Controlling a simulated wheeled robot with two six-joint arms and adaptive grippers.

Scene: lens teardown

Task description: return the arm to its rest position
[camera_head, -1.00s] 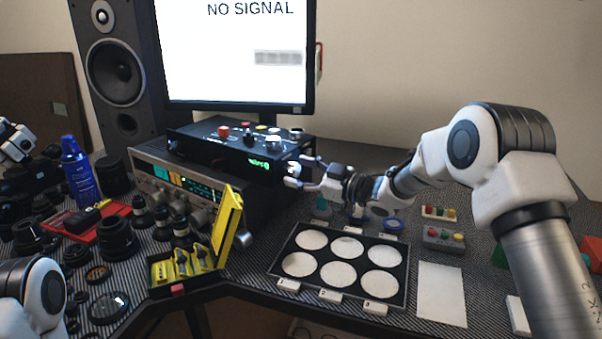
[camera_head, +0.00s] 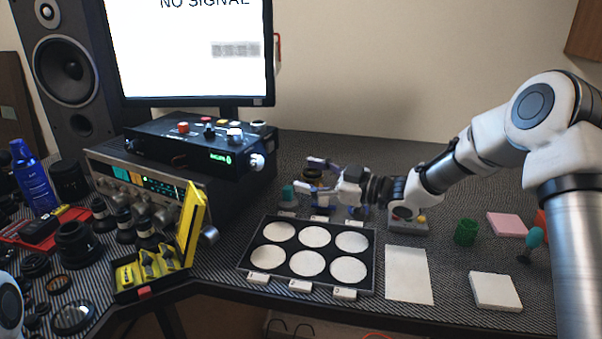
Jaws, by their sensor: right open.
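My right gripper (camera_head: 308,175) is open and empty. It hovers over the back of the desk, behind the black tray with white round wells (camera_head: 374,262) and to the right of the black box with knobs (camera_head: 190,143). Its fingers point left, with small items on the desk beneath them. My right arm (camera_head: 480,150) reaches in from the right edge. My left gripper is out of view; only a piece of my left arm shows at the lower left edge.
A yellow open case (camera_head: 192,225) stands left of the tray, with lenses and a blue bottle (camera_head: 34,180) beyond. A white sheet (camera_head: 407,275), a white block (camera_head: 494,290), a green cup (camera_head: 466,232) and a pink pad (camera_head: 507,224) lie to the right. A grey button box is partly hidden behind my arm.

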